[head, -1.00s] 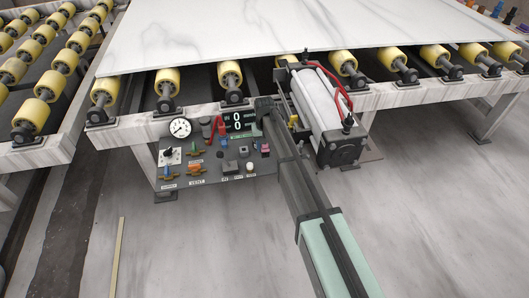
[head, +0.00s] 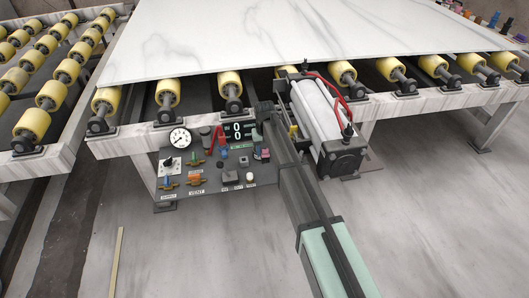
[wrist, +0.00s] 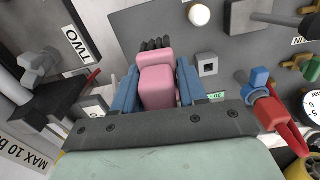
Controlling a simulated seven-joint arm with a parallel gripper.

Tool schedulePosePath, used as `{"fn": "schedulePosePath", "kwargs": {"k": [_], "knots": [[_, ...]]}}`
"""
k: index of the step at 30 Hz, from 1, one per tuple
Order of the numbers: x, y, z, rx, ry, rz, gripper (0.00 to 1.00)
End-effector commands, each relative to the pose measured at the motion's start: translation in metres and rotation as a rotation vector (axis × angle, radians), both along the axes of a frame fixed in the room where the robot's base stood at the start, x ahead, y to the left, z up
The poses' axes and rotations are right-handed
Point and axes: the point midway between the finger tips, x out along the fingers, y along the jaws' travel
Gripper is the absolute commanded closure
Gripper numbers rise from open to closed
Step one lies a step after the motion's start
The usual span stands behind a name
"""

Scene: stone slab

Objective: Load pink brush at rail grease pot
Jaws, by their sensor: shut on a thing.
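The pink brush (wrist: 157,82) is between the blue fingers of my gripper (wrist: 158,74) in the wrist view. The fingers are shut on its pink handle. Dark bristle-like ends show beyond the handle, in front of the grey control panel (wrist: 215,40). I cannot tell whether the brush touches anything. I cannot make out the rail grease pot with certainty; a dark grey cylinder (head: 206,132) stands at the panel's back edge.
The panel carries a round gauge (head: 180,138), a display (head: 238,131), a red clamp-like part (head: 222,143) and several knobs. A white-cylinder unit (head: 318,110) with a red hose stands close on the right. The white slab (head: 270,38) lies on yellow rollers behind.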

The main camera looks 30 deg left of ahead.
Motion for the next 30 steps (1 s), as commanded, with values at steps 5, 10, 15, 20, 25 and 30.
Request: {"fn": "schedulePosePath", "kwargs": {"k": [5, 10, 15, 20, 25, 30], "knots": [[0.028, 0.026, 0.006, 0.007, -0.007, -0.003, 0.83], [0.061, 0.058, 0.01, 0.009, -0.009, -0.004, 0.83], [0.083, 0.08, 0.011, 0.004, -0.004, -0.002, 0.83], [0.085, 0.082, 0.009, -0.003, 0.003, 0.001, 0.83], [0.083, 0.08, 0.002, -0.005, 0.004, 0.003, 0.83], [0.084, 0.08, -0.01, -0.005, 0.004, 0.003, 0.83]]}}
